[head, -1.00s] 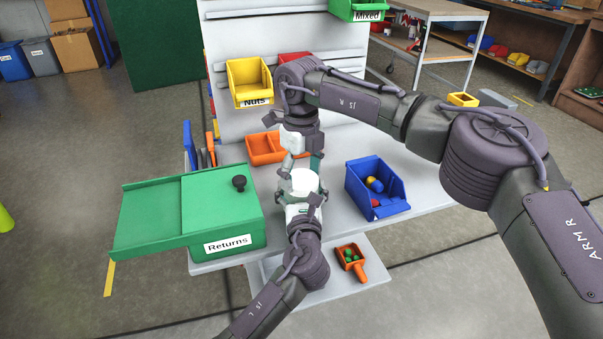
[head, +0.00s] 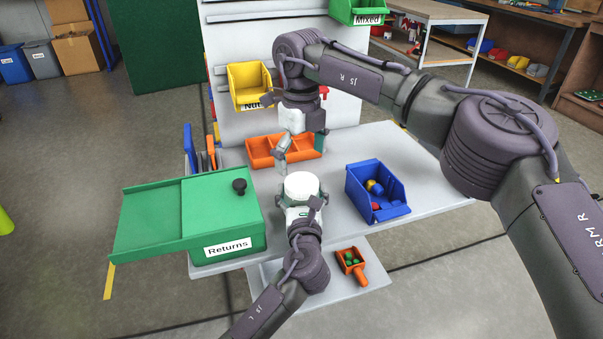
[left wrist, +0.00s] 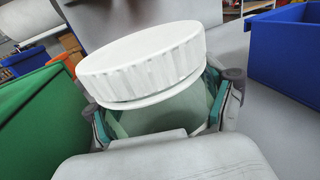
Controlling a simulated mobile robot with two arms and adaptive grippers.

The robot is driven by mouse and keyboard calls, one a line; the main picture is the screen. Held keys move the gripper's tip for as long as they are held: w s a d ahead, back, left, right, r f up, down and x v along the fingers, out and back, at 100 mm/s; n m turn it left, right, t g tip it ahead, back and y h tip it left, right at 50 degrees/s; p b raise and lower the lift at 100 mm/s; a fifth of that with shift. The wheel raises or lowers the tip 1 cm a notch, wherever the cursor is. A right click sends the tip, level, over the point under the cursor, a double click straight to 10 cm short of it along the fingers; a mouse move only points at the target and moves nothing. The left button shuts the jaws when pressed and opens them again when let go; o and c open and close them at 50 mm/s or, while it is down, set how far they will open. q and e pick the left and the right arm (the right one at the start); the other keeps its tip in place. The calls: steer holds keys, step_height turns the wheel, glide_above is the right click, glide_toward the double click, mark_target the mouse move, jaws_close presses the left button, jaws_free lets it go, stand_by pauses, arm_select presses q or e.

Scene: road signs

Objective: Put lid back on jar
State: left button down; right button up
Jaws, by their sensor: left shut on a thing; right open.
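A clear, greenish jar (left wrist: 160,118) stands between the fingers of my left gripper (left wrist: 158,108), which is shut on it. In the head view my left gripper (head: 303,208) hides most of the jar's body. A white, ribbed lid (left wrist: 145,62) sits on top of the jar's mouth; it also shows as a white disc in the head view (head: 300,185). I cannot tell whether it is screwed tight. My right gripper (head: 301,152) is open and empty, behind and apart from the lid, its fingers pointing down.
A green Returns box (head: 222,205) stands left of the jar. A blue bin (head: 388,208) with several small items is to the right, an orange divided tray (head: 262,155) behind. An orange scoop (head: 352,262) lies on the lower shelf in front.

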step_height(320, 180, up, 7)
steer(key=shift+f, duration=0.1)
arm_select(q)
jaws_free()
stand_by(0.3)
steer(key=s, duration=1.2)
steer(key=shift+d, duration=0.3)
arm_select(e)
steer(key=shift+f, duration=0.1)
